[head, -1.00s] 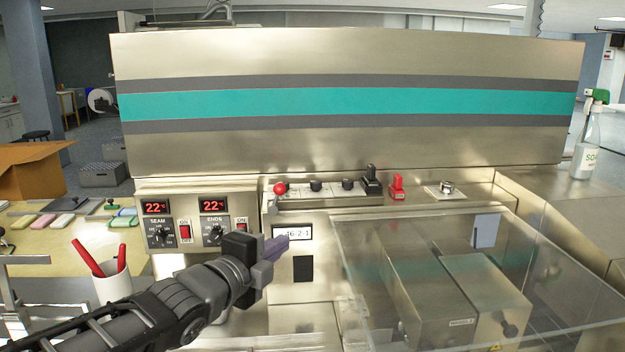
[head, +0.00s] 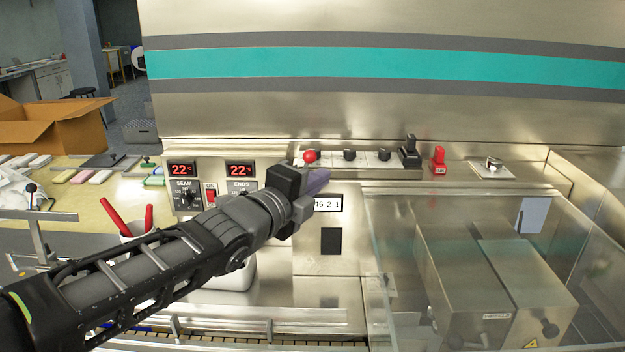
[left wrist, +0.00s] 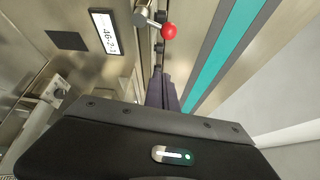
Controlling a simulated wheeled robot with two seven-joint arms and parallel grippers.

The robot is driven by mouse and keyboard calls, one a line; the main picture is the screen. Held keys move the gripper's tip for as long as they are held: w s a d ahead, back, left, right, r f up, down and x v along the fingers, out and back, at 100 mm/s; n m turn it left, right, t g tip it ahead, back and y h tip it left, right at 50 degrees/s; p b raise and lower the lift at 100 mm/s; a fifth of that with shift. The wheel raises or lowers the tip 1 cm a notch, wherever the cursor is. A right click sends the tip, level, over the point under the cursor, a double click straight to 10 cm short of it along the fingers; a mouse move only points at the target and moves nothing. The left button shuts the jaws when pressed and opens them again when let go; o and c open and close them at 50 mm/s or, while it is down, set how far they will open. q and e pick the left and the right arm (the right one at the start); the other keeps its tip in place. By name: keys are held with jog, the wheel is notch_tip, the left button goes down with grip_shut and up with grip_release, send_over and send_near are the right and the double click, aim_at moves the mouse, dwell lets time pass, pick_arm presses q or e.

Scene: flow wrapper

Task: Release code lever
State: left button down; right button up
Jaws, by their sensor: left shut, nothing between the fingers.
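The code lever has a red ball knob (head: 310,156) and stands at the left end of the control ledge, above the code display (head: 328,204). In the left wrist view the red ball (left wrist: 170,32) sits on a short arm from a grey metal pivot (left wrist: 146,16). My left gripper (head: 318,180) is just below the ball in the head view. Its dark purple fingers are together and empty. In the left wrist view the fingers (left wrist: 162,92) point toward the lever, with a visible gap to the ball. The lever's lower part is hidden behind the gripper in the head view.
Several black knobs (head: 349,154), a black switch (head: 410,150) and a red switch (head: 439,158) line the ledge to the right. A clear guard (head: 400,235) covers the machine at the lower right. A cup with red-handled tools (head: 135,232) stands left, near my arm.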

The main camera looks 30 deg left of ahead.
aim_at(307, 165)
pick_arm(q)
jog(key=w+a+p, duration=0.3)
jog(key=w+p, duration=0.1)
jog(key=w, duration=0.2)
jog(key=shift+w+a, duration=0.15)
jog(key=shift+w, duration=0.05)
dwell(0.4)
